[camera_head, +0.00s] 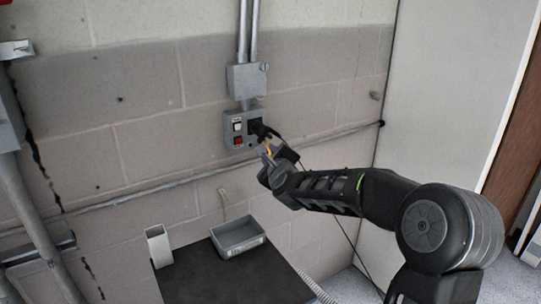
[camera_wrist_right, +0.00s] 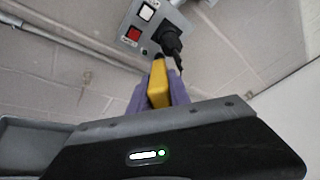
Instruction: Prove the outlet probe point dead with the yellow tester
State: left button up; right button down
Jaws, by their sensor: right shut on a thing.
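The outlet box (camera_head: 238,130) is grey and fixed to the block wall. It carries a white switch, a red switch and a black plug (camera_head: 255,128) with a cord; it also shows in the right wrist view (camera_wrist_right: 146,24). My right gripper (camera_head: 268,154) is just below and right of the box. It is shut on the yellow tester (camera_wrist_right: 158,84), held between purple fingers. The tester's tip points up at the lower part of the box, near a small round spot (camera_wrist_right: 144,51). I cannot tell whether it touches. My left gripper is not in view.
A dark table (camera_head: 205,277) stands below, with a grey tray (camera_head: 238,247) and a white open holder (camera_head: 158,245) on it. A conduit runs along the wall behind. A junction box (camera_head: 246,80) sits above the outlet box. A black cord hangs beside my right arm.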

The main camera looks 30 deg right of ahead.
jog(key=shift+r+b, duration=0.15)
jog(key=shift+b, duration=0.2)
dwell(1.3)
jog(key=shift+s+f+b, duration=0.2)
jog(key=shift+s+b, duration=0.45)
jog(key=shift+b, duration=0.2)
jog(key=s+b, duration=0.4)
jog(key=s, duration=0.1)
jog(key=shift+s+a+r, duration=0.1)
jog(key=shift+s, duration=0.25)
